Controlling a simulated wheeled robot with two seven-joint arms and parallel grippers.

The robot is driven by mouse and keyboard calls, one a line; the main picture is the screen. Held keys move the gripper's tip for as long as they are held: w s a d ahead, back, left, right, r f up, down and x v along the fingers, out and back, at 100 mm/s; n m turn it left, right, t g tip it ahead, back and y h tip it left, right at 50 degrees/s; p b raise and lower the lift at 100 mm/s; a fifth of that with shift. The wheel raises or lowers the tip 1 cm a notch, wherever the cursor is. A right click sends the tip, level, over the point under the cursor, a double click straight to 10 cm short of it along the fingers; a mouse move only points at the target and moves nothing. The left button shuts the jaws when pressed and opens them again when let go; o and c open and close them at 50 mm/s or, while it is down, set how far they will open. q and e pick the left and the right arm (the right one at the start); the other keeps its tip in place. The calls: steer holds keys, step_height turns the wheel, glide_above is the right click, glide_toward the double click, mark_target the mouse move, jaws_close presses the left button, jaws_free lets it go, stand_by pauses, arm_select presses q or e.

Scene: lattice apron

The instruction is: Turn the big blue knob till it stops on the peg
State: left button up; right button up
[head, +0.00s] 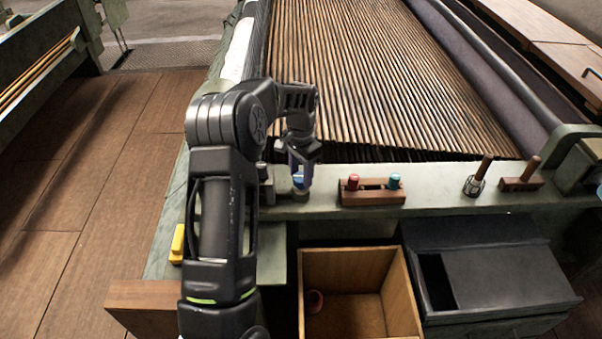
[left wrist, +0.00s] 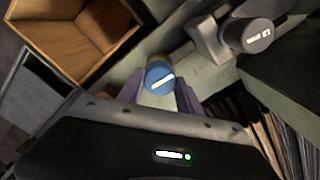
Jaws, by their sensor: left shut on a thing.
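The big blue knob (head: 298,181) sits on the pale green ledge at the front of the machine, mostly covered by my left gripper (head: 301,165) in the head view. In the left wrist view the knob (left wrist: 159,78) shows a round blue face with a slanting white stripe. The purple fingers of my left gripper (left wrist: 159,94) stand on both sides of it and are shut on it. A grey bracket with a dark round cap (left wrist: 248,35) stands beside the knob. I cannot make out the stop peg. My right gripper is not in view.
A wooden block (head: 372,197) with a red and a teal peg stands right of the knob. Farther right are a metal cup (head: 474,188) and a wooden holder (head: 521,184). An open wooden box (head: 404,290) and a dark grey box (head: 505,279) are below the ledge.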

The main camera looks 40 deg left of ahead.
mark_target(301, 176)
arm_select(q)
steer(key=o, duration=1.4)
steer(key=shift+c, duration=0.2)
steer(key=shift+r, duration=0.15)
step_height(301, 176, up, 8)
steer(key=shift+f, duration=0.2)
